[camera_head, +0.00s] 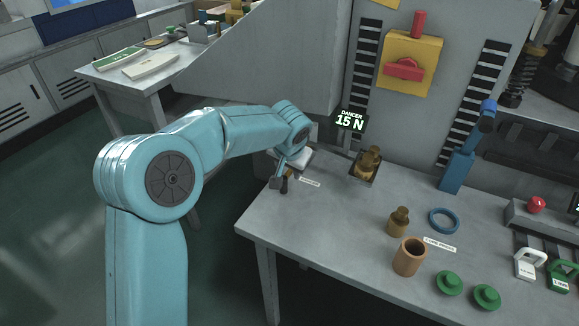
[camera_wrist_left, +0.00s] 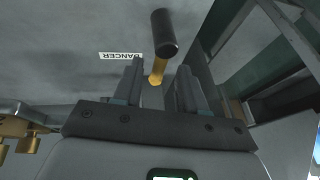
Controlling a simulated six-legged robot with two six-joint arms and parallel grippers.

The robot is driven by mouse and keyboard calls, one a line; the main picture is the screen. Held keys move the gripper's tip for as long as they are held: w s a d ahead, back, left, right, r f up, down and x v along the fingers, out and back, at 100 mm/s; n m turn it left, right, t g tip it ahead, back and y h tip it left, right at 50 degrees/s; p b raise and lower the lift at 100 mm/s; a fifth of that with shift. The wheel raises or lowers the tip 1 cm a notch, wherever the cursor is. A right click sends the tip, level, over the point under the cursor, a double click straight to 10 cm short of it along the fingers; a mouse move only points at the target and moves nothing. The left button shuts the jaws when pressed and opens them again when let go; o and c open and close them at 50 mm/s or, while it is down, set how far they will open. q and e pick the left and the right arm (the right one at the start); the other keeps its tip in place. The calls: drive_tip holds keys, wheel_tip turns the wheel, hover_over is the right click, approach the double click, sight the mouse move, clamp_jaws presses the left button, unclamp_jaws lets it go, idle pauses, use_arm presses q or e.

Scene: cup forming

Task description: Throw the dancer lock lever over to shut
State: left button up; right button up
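The dancer lock lever has a black knob (camera_wrist_left: 165,33) on a yellow shaft (camera_wrist_left: 157,70), next to a DANCER label (camera_wrist_left: 120,56) in the left wrist view. In the head view its dark knob (camera_head: 284,186) shows at the left end of the table. My left gripper (camera_wrist_left: 158,82) is open, with the yellow shaft showing between its two fingers in the wrist picture. Contact cannot be told. In the head view the left gripper (camera_head: 281,178) is beside the lever, partly hidden by its own wrist. My right gripper is not in view.
A brass fitting (camera_head: 369,162) stands right of the lever. A copper cup (camera_head: 409,257), a blue ring (camera_head: 444,221) and green discs (camera_head: 449,282) lie further right. The front middle of the table is clear.

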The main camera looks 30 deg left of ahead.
use_arm(q)
drive_tip(key=p+v, duration=0.3)
drive_tip(key=v, duration=1.3)
drive_tip(key=shift+s+d+r, duration=0.1)
drive_tip(key=shift+s, duration=0.05)
